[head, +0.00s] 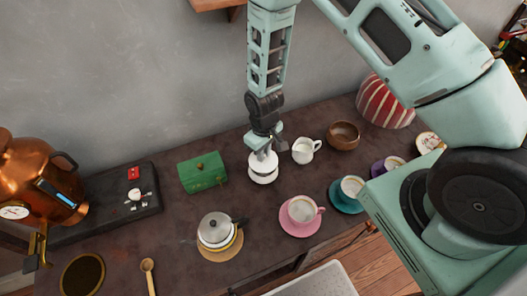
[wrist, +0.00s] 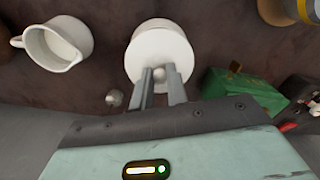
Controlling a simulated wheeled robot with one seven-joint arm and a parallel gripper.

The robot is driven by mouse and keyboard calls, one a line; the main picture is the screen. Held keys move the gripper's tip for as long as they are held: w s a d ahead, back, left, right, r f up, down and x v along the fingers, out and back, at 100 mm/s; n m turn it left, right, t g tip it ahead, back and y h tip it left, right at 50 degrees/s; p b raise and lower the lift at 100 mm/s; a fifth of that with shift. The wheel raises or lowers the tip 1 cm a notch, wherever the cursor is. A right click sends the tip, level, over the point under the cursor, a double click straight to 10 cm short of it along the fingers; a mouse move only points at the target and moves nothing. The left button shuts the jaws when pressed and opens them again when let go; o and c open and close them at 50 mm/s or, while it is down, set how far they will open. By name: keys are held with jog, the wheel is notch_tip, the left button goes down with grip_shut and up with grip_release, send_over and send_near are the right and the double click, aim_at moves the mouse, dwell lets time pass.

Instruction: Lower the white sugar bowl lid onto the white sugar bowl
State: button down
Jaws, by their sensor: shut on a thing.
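My gripper (head: 263,153) is shut on the knob of the white sugar bowl lid (head: 260,164), directly over the white sugar bowl (head: 263,178). In the head view the lid is at or just above the bowl's top; I cannot tell whether they touch. In the wrist view my gripper (wrist: 159,75) has its two fingers either side of the round knob. The lid (wrist: 160,40) appears there as a white disc, and it hides most or all of the bowl beneath.
A white creamer (head: 303,151) stands close on the right, with a brown wooden bowl (head: 343,134) beyond. A green box (head: 203,173) is on the left. A pink cup and saucer (head: 300,215) and a kettle (head: 217,232) stand nearer the front. Dark tabletop is bare between them.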

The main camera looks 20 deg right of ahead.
jog(key=shift+f, duration=0.15)
jog(key=shift+f+b, duration=0.9)
jog(key=shift+f, duration=0.05)
jog(key=shift+f, duration=0.1)
dwell(0.6)
jog(key=shift+f+b, duration=0.2)
jog(key=shift+b, duration=0.1)
jog(key=c, duration=0.7)
grip_release()
jog(key=shift+c, duration=0.2)
jog(key=shift+r, duration=0.15)
